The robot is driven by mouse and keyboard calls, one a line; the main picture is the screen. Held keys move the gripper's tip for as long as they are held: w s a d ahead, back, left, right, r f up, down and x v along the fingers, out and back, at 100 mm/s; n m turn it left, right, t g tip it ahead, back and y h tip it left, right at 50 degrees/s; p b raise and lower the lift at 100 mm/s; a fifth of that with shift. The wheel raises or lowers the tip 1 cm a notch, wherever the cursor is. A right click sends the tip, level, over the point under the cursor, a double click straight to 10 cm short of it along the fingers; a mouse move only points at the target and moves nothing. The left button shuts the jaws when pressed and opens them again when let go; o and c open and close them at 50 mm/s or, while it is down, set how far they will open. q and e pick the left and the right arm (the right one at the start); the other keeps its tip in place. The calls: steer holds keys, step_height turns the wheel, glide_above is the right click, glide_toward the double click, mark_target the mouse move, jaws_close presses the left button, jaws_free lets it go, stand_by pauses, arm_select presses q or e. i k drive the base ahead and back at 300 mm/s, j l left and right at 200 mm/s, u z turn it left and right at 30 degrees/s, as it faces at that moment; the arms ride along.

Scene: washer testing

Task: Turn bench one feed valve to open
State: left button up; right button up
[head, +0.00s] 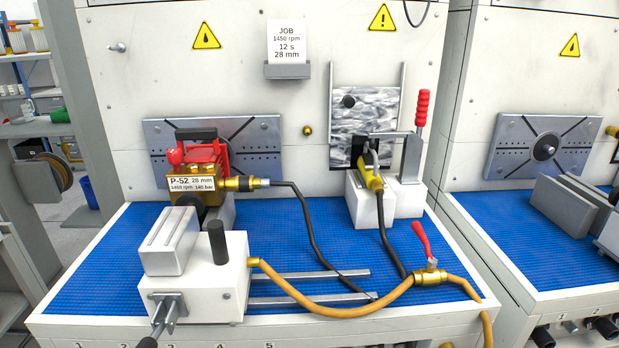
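The feed valve (432,277) is a brass body in line with an orange hose (335,308), near the front right of the blue-matted bench (90,270). Its red lever (422,239) points up and slightly left in the picture, across the line of the hose. The hose runs from a white block (205,290) at the front left, through the valve, and down over the front edge. Nothing touches the lever. Neither of my grippers shows in the head view.
A brass pump (208,188) with a red top sits at the back left. A red-handled clamp (421,110) stands upright behind the valve. Black hoses (305,215) cross the mat. A second bench (545,230) stands to the right. The air above the valve is free.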

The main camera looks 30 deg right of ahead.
mark_target(416, 226)
steer(key=z, duration=1.75)
